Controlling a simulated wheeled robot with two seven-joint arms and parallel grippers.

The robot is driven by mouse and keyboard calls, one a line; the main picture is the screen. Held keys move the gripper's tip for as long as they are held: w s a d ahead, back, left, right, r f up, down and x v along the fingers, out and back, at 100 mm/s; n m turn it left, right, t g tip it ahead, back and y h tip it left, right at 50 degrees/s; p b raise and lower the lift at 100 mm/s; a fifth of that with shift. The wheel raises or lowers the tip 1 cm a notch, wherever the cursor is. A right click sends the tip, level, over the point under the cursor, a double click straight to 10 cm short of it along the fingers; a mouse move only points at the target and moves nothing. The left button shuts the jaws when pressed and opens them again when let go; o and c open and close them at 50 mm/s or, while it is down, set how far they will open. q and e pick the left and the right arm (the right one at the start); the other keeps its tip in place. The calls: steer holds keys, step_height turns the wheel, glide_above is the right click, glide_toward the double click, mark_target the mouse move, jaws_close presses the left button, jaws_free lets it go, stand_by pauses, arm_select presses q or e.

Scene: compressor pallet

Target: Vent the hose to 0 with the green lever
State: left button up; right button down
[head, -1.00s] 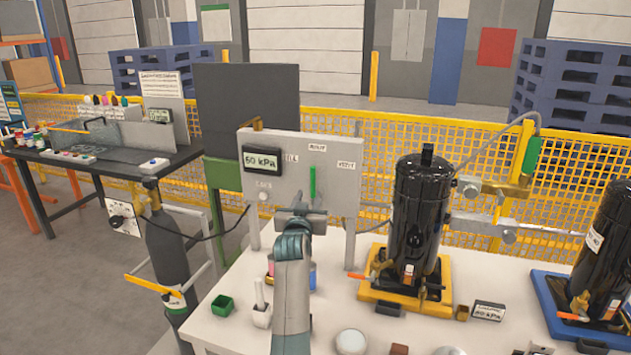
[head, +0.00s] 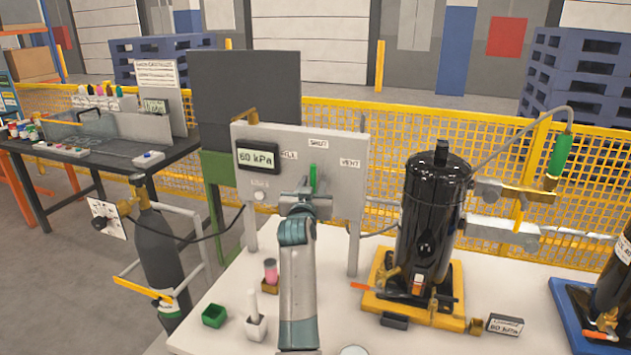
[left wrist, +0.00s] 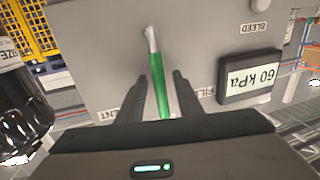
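The green lever (head: 313,178) stands upright on the grey panel (head: 345,195), pointing at the SHUT label (head: 318,144). The FILL label is to its left and the VENT label (head: 350,162) to its right. The panel display (head: 257,157) reads 60 kPa; it also shows in the left wrist view (left wrist: 249,78). My left gripper (head: 305,197) is at the panel, over the lever's lower part. In the left wrist view the green lever (left wrist: 160,85) lies between the two open fingers (left wrist: 158,74), with gaps on both sides. My right gripper is out of view.
A black compressor (head: 433,220) on a yellow base stands right of the panel, with a hose (head: 515,127) running to a green fitting (head: 560,155). A green cup (head: 214,315) and white holder (head: 256,326) stand on the table front left. A gas cylinder (head: 160,250) stands left.

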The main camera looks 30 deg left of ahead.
arm_select(q)
steer(key=shift+w+a, duration=0.1)
steer(key=shift+w, duration=0.1)
steer(key=shift+r, duration=0.15)
jaws_close()
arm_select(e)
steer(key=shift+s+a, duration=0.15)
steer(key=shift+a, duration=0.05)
